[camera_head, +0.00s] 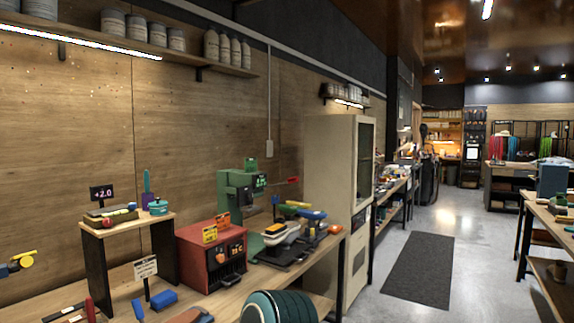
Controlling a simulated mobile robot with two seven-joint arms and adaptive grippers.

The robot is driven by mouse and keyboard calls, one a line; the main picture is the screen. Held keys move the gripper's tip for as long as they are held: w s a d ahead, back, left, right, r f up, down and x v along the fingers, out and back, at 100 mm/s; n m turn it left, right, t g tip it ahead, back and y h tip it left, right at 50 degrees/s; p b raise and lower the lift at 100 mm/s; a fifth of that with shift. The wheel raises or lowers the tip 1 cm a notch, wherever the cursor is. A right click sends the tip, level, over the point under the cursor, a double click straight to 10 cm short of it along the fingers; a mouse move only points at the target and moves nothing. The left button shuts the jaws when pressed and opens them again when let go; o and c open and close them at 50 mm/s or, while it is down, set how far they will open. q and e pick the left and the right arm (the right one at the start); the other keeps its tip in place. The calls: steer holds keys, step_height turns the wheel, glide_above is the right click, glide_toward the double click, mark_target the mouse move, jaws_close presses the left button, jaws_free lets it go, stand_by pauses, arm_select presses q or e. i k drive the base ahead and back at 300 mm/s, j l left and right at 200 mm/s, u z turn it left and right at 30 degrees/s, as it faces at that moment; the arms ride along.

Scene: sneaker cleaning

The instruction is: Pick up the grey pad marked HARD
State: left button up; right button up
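I cannot make out a grey pad marked HARD; no such lettering is readable at this distance. Several small items lie on the wooden bench (262,283). Among them are a blue block (164,299) and a group of white, yellow and blue pieces on a dark base at the bench's far end. A small sign (145,268) on a stand has lettering too small to read.
A red box (197,268) with a display and a green machine (238,203) stand on the bench. A raised shelf (128,226) holds small items at left. A teal ribbed object (283,307) is at the bottom edge.

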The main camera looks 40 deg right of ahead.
mark_target(324, 225)
steer(key=i+l+z, duration=0.2)
steer(key=l+z, duration=0.3)
steer(key=i+l+z, duration=0.3)
steer(key=z, duration=0.2)
steer(key=i+l, duration=2.55)
